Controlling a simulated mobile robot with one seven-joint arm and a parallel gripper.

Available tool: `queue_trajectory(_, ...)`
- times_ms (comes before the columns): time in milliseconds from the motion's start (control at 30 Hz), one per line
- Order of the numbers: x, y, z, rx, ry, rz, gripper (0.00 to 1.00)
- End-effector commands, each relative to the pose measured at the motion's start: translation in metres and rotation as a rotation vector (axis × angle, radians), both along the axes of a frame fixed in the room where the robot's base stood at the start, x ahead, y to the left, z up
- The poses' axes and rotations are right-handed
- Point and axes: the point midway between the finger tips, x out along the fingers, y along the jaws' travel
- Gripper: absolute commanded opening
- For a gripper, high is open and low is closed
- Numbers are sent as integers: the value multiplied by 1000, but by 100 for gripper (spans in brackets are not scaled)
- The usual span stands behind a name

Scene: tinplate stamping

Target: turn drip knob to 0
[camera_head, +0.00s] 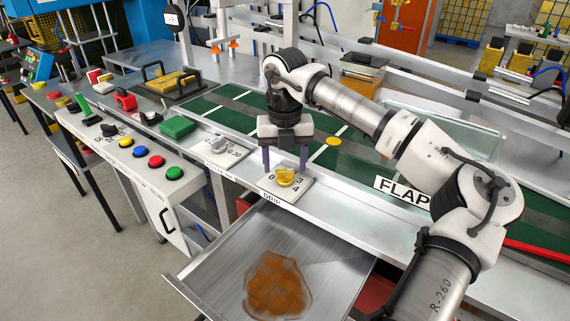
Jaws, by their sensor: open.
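The drip knob (287,177) is yellow and sits on a pale dial plate (271,188) marked with numbers; a 0, a 3 and a 4 can be read. The plate is on the front rail of the conveyor, above the label DRIP. My gripper (285,168) points down over the knob with its two purple fingers apart, one on the left side and one on the right. The fingertips are close to the knob's height; I cannot tell whether they touch it. The knob's exact pointing direction is too small to tell.
Another knob (218,144) on a dial plate stands to the left. A metal drip tray (335,250) with a brown stain lies in front. The control panel (110,140) with coloured buttons is at left. A FLAP label (402,191) is at right.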

Motion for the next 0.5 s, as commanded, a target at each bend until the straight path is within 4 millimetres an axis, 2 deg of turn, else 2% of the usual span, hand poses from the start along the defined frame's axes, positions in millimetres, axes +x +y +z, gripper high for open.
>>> queue_trajectory(200,0,0,-16,0,1,0,62)
queue_trajectory(467,0,0,-18,0,0,0,62)
queue_trajectory(500,0,0,-18,0,0,0,59)
